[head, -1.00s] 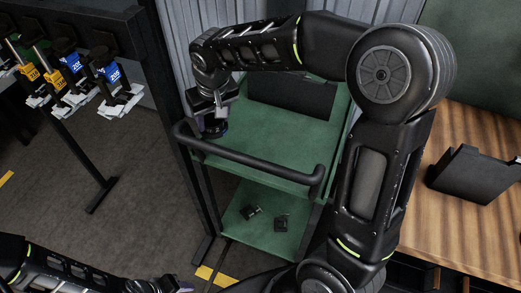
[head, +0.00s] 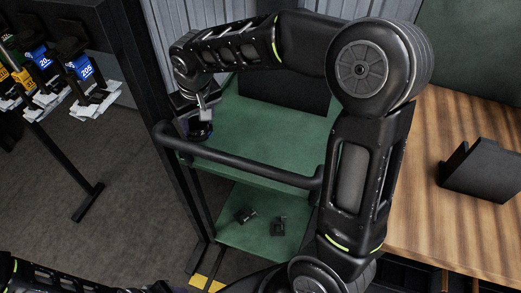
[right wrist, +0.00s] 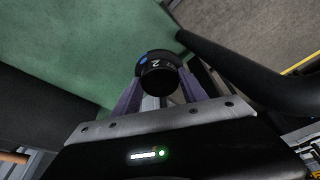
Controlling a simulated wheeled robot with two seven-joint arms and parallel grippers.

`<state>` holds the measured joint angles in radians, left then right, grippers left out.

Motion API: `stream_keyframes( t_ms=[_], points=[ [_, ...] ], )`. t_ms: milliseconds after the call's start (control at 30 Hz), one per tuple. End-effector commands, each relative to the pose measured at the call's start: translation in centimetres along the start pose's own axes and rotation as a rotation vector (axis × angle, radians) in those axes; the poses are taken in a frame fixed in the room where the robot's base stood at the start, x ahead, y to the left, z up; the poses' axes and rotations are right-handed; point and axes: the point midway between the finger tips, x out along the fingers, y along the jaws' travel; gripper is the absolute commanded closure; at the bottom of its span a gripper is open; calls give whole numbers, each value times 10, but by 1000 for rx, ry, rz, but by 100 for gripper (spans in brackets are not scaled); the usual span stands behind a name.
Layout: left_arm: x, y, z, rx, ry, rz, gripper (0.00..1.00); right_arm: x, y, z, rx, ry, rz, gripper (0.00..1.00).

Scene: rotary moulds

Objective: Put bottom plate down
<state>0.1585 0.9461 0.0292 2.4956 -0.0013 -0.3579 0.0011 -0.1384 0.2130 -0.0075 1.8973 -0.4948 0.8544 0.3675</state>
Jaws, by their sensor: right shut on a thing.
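The bottom plate (head: 200,130) is a small dark round part with a blue edge. It hangs under my right gripper (head: 203,112) at the left end of the green trolley's top shelf (head: 260,135), close to the black handle. In the right wrist view the plate (right wrist: 158,72) shows a white "2" and a blue mark, between the two fingers of my right gripper (right wrist: 158,88). The gripper is shut on it. I cannot tell whether the plate touches the shelf. My left arm shows at the bottom left edge; its gripper's jaws cannot be made out.
The trolley's black handle (head: 240,160) runs along its front, close to the held plate. Two small dark parts (head: 262,220) lie on the lower shelf. Clamps (head: 85,80) hang on a rack at the left. A black holder (head: 482,170) stands on the wooden table (head: 450,230). Most of the top shelf is bare.

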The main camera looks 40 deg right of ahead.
Motion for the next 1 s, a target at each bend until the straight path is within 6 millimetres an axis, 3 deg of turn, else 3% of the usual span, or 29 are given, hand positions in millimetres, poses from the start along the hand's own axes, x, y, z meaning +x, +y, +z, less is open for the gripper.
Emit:
stream_keyframes(
  t_ms=[333, 700, 1000],
  points=[
    [-10, 4, 0, 0, 0, 0, 64, -15, 37, 16, -193, 5, -55, 100],
    [-30, 12, 0, 0, -2, 0, 64, -51, 100, 64, -729, 6, -204, 100],
    [-39, 15, 0, 0, -3, 0, 64, -72, 123, 89, -1047, 5, -290, 100]
  ],
)
